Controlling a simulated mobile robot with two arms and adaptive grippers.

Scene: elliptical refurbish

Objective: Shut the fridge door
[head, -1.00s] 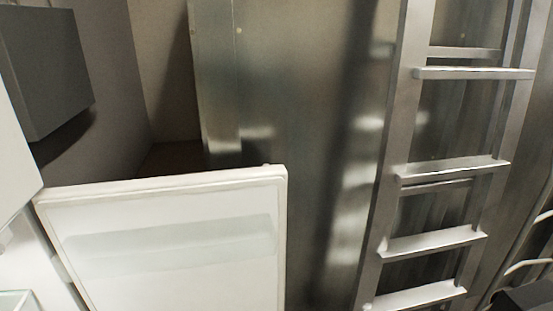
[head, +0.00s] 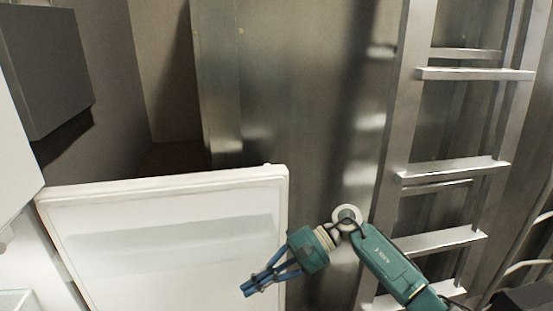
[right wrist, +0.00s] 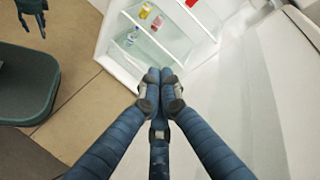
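The white fridge door (head: 170,260) stands open at the lower left of the head view, its inner face toward me. The fridge body (head: 12,150) is at the left edge. My right gripper (head: 247,290) is in front of the door's right part, with its fingers drawn together. In the right wrist view its fingertips (right wrist: 160,75) meet with nothing between them. That view also shows the fridge's open inside (right wrist: 165,35) and a large pale panel, likely the door (right wrist: 250,90), on the right. I cannot tell whether the gripper touches the door. Part of what looks like my left gripper (right wrist: 38,20) shows at the upper left.
A metal ladder (head: 440,165) stands at the right, before a steel wall (head: 290,100). A grey box (head: 45,70) hangs at the upper left. The fridge's shelves (right wrist: 150,50) hold a few small items. Tiled floor (right wrist: 85,40) lies open beside the fridge.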

